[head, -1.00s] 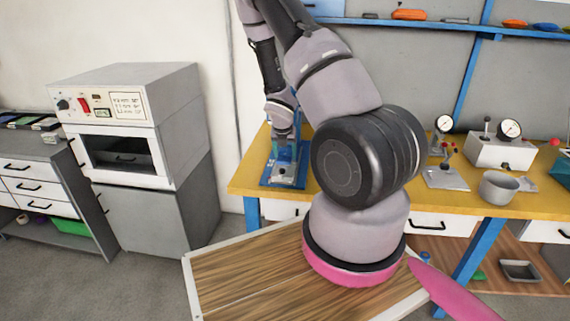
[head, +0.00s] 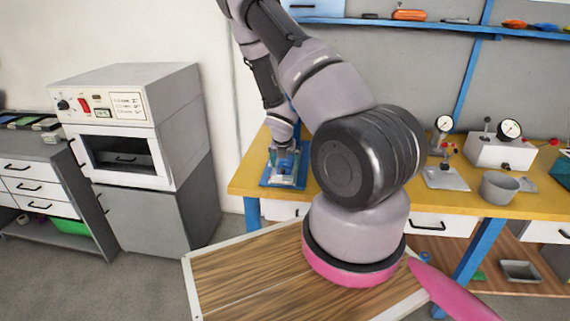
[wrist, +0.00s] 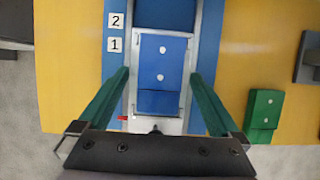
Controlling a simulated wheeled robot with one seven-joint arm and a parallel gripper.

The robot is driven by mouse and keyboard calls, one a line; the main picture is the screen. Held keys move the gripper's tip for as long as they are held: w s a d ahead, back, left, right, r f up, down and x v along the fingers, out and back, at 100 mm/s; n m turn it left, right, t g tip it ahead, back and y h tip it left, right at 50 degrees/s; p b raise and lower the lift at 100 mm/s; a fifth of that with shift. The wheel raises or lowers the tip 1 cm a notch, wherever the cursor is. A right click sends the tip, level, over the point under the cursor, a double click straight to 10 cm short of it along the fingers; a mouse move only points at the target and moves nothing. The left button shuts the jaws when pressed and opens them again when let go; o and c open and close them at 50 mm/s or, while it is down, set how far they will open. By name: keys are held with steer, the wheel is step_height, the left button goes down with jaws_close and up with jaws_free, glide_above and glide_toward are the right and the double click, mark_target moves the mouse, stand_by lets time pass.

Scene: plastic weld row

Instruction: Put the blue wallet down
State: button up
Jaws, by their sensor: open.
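The blue wallet (wrist: 162,72), with two white snaps, lies flat inside the pale metal frame of a blue fixture (wrist: 206,50), beside the label 1. My gripper (wrist: 159,76) is open, its green fingers apart on the left and right of the wallet, with a gap on each side. In the head view my gripper (head: 286,165) is down over the blue fixture (head: 269,181) on the yellow bench; the wallet cannot be made out there.
A green wallet (wrist: 264,112) lies on the yellow bench (wrist: 245,60), right of the fixture. Gauges (head: 509,129) and a metal pot (head: 498,187) stand farther right on the bench. A grey oven (head: 125,120) stands left.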

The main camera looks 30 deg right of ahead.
steer(key=s+a+r+m, duration=0.25)
steer(key=r+m, duration=0.35)
steer(key=r, duration=0.5)
steer(key=s+a+r+m+t+y, duration=0.15)
steer(key=s+r+m, duration=0.35)
steer(key=r, duration=0.6)
steer(key=s+a+r+m, duration=0.25)
steer(key=r+m, duration=0.45)
steer(key=r, duration=0.5)
steer(key=s+a+r+m+t+y, duration=0.1)
steer(key=s+a+r+m, duration=0.3)
steer(key=s+r+m, duration=0.2)
steer(key=s+a+r+m+t+y, duration=0.1)
steer(key=s+a+r+m+y, duration=0.1)
steer(key=s+a+r+m, duration=0.3)
steer(key=s+r+m, duration=0.2)
steer(key=s+m, duration=0.2)
steer(key=s, duration=0.2)
